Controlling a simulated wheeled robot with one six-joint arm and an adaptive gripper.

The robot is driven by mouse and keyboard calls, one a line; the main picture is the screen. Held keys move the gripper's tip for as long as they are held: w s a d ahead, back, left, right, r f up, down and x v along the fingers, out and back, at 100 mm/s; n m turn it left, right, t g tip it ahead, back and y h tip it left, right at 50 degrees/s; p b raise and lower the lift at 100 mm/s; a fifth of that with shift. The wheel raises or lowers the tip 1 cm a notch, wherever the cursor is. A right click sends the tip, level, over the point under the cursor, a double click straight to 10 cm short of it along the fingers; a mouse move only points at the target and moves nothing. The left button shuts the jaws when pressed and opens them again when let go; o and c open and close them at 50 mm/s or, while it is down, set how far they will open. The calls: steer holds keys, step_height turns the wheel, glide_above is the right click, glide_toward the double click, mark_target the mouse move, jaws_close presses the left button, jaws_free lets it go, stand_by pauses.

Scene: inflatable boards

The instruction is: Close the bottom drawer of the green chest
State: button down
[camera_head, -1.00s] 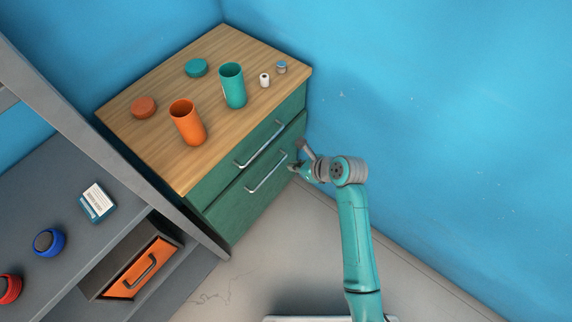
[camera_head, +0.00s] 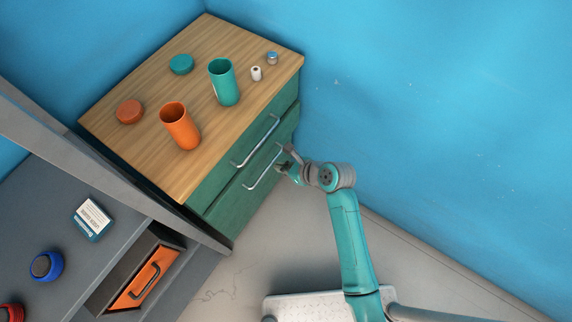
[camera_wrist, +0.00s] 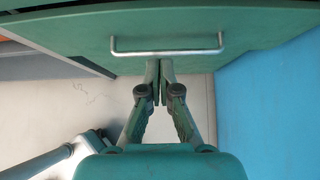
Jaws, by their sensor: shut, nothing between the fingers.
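The green chest (camera_head: 205,197) has a wooden top and two drawers with silver bar handles. The bottom drawer (camera_head: 235,208) looks about flush with the top drawer (camera_head: 215,182) in the head view; a small gap cannot be ruled out. My gripper (camera_head: 281,169) is at the right part of the bottom drawer's front, beside its handle (camera_head: 263,167). In the wrist view, my shut, empty fingers (camera_wrist: 160,68) point at the lower edge of a green front (camera_wrist: 260,35), just below its handle (camera_wrist: 167,52). I cannot tell whether they touch it.
An orange cup (camera_head: 180,128), a teal cup (camera_head: 223,84), lids and small items stand on the chest. A grey shelf unit (camera_head: 125,222) with an orange drawer (camera_head: 143,285) is at left. A blue wall (camera_head: 430,120) rises close on the right.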

mark_target(256, 156)
steer(key=w+a+f, duration=0.2)
steer(key=w+a, duration=0.1)
steer(key=w+a+f, duration=0.1)
steer(key=a, duration=0.1)
steer(key=shift+w+a+f, duration=0.15)
steer(key=shift+a+f, duration=0.05)
steer(key=shift+a, duration=0.05)
steer(key=shift+w+a, duration=0.25)
steer(key=shift+a, duration=0.1)
steer(key=shift+w+a, duration=0.6)
steer(key=shift+a, duration=0.15)
steer(key=shift+r, duration=0.1)
